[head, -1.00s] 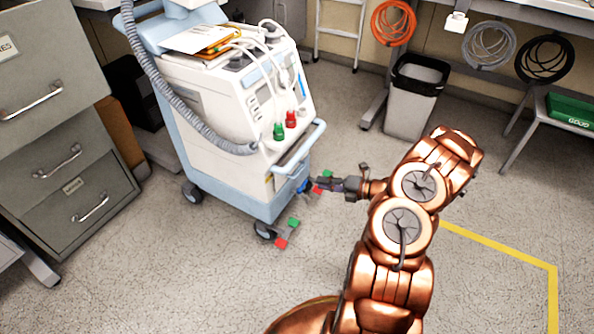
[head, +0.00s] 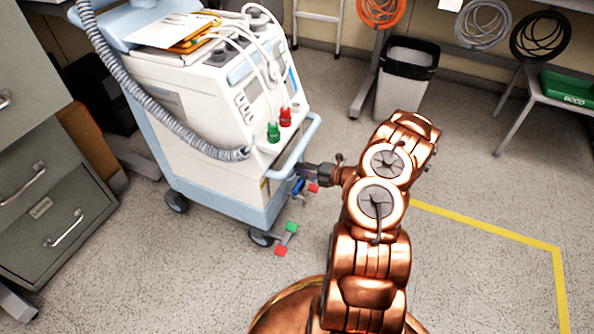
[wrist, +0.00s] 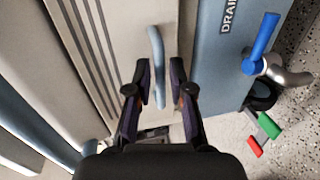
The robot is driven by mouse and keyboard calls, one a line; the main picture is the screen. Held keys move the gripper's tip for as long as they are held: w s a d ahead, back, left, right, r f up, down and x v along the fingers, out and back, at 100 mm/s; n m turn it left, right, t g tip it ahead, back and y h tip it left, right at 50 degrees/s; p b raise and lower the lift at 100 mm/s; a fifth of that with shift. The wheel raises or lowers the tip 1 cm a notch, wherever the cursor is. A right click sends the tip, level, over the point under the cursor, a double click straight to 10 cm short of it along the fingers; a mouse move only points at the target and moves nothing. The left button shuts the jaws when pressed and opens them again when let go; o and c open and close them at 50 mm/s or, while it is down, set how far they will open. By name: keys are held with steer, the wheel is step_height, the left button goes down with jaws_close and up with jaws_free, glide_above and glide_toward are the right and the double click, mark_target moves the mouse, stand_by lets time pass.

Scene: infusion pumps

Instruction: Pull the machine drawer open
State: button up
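The machine (head: 190,95) is a white and light-blue cart on casters, left of my arm in the head view. Its pale front panel, which appears to be the drawer front (wrist: 125,25), fills the middle of the wrist view. A light-blue bar handle (wrist: 158,65) stands out from it. My gripper (wrist: 159,77) is open, with one dark finger on each side of the handle's lower part. I cannot tell whether either finger touches it. In the head view my gripper (head: 300,172) is at the machine's lower front, and the handle cannot be made out there. The drawer looks shut.
A blue lever (wrist: 262,42) sits beside the panel marked "DRAIN". Red and green pedals (head: 286,240) stick out low at the machine's front. Grey filing cabinets (head: 45,200) stand left, a bin (head: 405,75) behind. The floor right of my arm is clear.

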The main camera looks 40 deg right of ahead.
steer(key=shift+x, duration=0.9)
jaws_close()
